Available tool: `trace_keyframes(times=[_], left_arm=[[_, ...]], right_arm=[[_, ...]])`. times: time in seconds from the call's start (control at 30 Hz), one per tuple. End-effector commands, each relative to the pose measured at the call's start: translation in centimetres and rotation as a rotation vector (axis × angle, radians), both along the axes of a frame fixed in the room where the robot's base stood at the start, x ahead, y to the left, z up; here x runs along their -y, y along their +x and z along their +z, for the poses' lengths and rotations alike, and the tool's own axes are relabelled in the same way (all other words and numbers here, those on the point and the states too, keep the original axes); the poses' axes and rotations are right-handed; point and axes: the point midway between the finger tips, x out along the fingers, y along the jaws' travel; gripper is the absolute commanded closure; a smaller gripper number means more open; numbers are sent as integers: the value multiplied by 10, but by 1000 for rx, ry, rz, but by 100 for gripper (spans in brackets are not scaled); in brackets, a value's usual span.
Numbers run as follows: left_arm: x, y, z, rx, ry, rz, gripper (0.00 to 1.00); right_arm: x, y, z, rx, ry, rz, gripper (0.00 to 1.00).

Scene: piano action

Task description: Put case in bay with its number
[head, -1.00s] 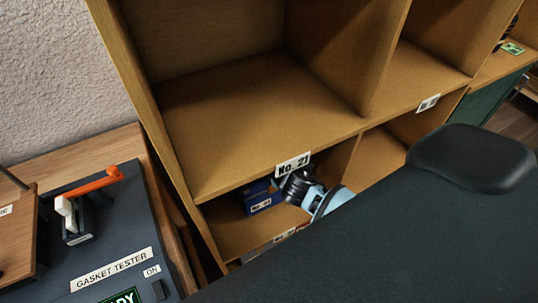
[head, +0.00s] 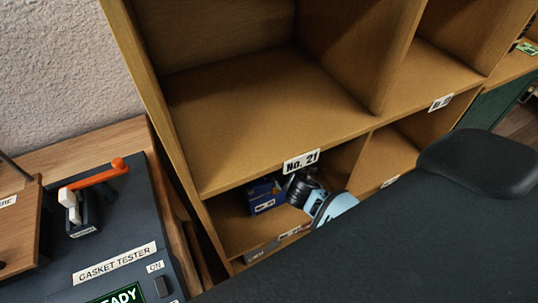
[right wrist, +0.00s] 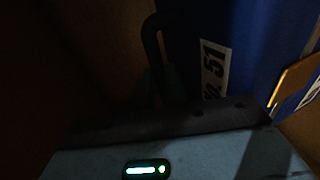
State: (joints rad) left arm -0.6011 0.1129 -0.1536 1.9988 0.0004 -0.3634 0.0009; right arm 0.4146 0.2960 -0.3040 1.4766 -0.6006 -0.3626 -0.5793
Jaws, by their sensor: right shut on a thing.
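A blue case (head: 264,196) with a white label sits in the lower left bay, under the shelf edge marked "No. 21". In the right wrist view the blue case (right wrist: 262,45) fills the upper right, and its label reads "No. 51", turned sideways. My right gripper (head: 301,187), dark with a light blue wrist, reaches into that lower bay at the case's right side and is shut on the case. Its fingers are hard to make out in the dark wrist view. My left gripper is not in view.
The wooden shelf's upper bay marked "No. 21" (head: 301,161) is empty. The lower bay's front edge has a label (head: 290,234) I cannot read. A gasket tester (head: 128,235) with an orange lever (head: 96,176) stands on the bench at left.

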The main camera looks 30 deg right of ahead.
Motion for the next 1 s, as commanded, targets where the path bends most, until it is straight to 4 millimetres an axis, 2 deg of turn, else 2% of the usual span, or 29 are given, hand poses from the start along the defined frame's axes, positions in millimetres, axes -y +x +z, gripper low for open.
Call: trace_keyframes(times=[0.03, 0.17, 0.2, 0.33, 0.7, 0.87, 1.0], left_arm=[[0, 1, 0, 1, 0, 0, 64], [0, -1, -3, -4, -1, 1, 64], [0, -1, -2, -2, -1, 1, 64], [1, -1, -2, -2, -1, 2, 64], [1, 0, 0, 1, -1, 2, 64], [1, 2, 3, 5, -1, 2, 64], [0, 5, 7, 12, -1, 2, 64]], right_arm=[[0, 2, 5, 10, 0, 2, 100], [0, 2, 1, 8, 0, 2, 100], [0, 0, -2, 0, 0, 0, 81], [0, 0, -2, 0, 0, 0, 64], [0, -1, 2, 1, 0, 0, 64], [0, -20, 7, -1, -1, 0, 64], [-1, -44, 16, 1, 0, 0, 64]])
